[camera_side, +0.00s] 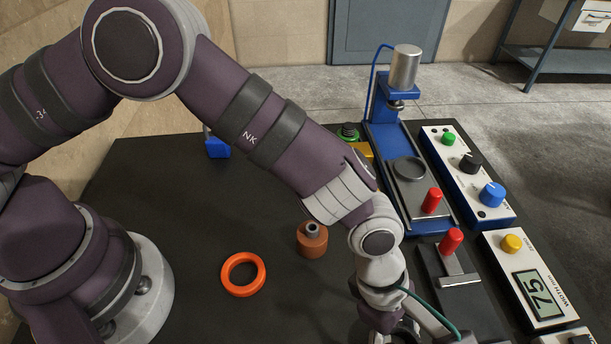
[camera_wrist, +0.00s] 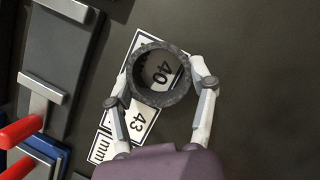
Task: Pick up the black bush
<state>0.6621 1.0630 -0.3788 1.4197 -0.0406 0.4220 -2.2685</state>
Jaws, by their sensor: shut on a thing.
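The black bush (camera_wrist: 160,101) is a dark, thick-walled ring, seen from above in the wrist view. My gripper (camera_wrist: 159,84) has a pale finger against each side of it and is shut on it. Through the ring's opening a white label (camera_wrist: 133,143) with "40" shows, and "43" and "mm" are printed on the same label. I cannot tell how high the bush is above the label. In the side view my gripper is at the bottom edge, mostly cut off, and the bush cannot be made out there.
An orange ring (camera_side: 243,274) and a brown bush (camera_side: 312,239) with a grey top lie on the black table (camera_side: 180,220). A blue press (camera_side: 392,130), a clamp with a red handle (camera_side: 451,241) and control boxes (camera_side: 467,172) stand at the right. The table's middle left is clear.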

